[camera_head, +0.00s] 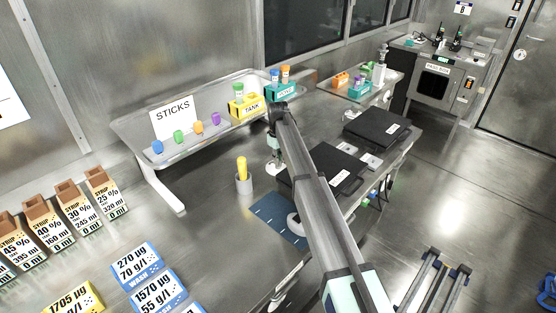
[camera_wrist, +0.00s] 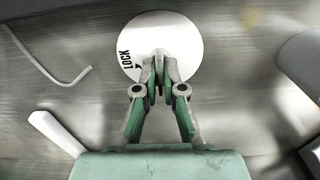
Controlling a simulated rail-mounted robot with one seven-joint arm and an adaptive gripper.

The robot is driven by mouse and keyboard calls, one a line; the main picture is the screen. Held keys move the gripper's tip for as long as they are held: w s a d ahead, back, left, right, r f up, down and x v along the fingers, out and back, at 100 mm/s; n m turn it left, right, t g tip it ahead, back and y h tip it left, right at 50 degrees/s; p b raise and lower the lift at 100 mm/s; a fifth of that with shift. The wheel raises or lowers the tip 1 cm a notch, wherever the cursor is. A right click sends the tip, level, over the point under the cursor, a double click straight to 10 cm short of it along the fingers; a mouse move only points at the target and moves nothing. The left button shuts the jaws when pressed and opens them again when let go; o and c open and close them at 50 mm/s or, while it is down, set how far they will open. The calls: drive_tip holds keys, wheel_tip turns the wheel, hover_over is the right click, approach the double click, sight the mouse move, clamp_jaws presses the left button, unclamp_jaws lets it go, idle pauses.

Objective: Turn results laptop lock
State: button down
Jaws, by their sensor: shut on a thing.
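The lock shows in the wrist view as a round white disc (camera_wrist: 190,40) with the word LOCK and a small arrow at its left. My gripper (camera_wrist: 158,72) is shut on the lock's knob at the lower middle of the disc; the fingers hide most of the knob. In the head view my gripper (camera_head: 276,158) points down at the bench beside the nearer closed black laptop (camera_head: 336,174). A second closed black laptop (camera_head: 376,131) lies farther back. Their labels are too small to read.
A grey cup (camera_head: 244,186) with a yellow tool stands left of my gripper, and a blue mat (camera_head: 277,217) lies in front. The STICKS rack (camera_head: 190,155) holds coloured items behind. Syrup boxes (camera_head: 80,208) stand at the left.

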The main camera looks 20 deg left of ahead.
drive_tip(key=shift+n, duration=0.3)
drive_tip(key=c, duration=1.3)
unclamp_jaws()
drive_tip(key=shift+r, duration=0.1)
wheel_tip(320, 180, up, 12)
drive_tip(key=shift+f, duration=0.1)
